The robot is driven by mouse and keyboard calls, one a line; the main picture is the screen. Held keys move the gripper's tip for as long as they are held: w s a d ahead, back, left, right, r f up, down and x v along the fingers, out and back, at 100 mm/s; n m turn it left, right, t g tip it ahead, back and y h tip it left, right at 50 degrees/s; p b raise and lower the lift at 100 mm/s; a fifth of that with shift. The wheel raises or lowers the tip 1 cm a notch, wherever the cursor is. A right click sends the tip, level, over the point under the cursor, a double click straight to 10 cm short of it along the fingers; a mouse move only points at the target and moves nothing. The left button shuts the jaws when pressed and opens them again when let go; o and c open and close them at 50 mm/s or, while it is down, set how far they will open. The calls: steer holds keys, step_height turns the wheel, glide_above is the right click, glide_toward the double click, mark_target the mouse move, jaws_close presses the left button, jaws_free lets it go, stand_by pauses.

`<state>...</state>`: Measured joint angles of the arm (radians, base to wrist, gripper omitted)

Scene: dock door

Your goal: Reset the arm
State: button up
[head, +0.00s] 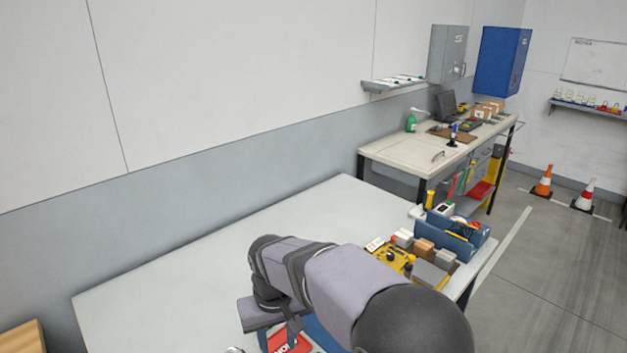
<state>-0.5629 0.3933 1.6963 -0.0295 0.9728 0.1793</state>
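My arm reaches in from the bottom of the head view, over the near light grey table (200,270). Its end bends down, and my gripper (278,332) points at the table top beside a red item with white lettering (290,343). The finger area is small and partly hidden by my own wrist. I cannot tell whether the fingers are apart or hold anything. A blue surface (325,337) shows just behind the red item, partly covered by my arm.
Right of my arm, a yellow device (393,256), small boxes (424,248) and a blue tote (455,238) crowd the table's right end. The table's left and back are clear, up to the wall. A second bench (400,150) and cones (543,182) stand farther off.

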steer(key=s+d+f+m, duration=0.2)
steer(key=s+d, duration=0.6)
steer(key=d, duration=0.3)
steer(key=s+d+f+m+g, duration=0.1)
steer(key=s+d+f+m, duration=0.1)
steer(key=s+d, duration=0.6)
steer(key=d, duration=0.4)
steer(key=shift+d+f+m, duration=0.2)
steer(key=shift+f+m, duration=0.1)
steer(key=shift+f, duration=0.1)
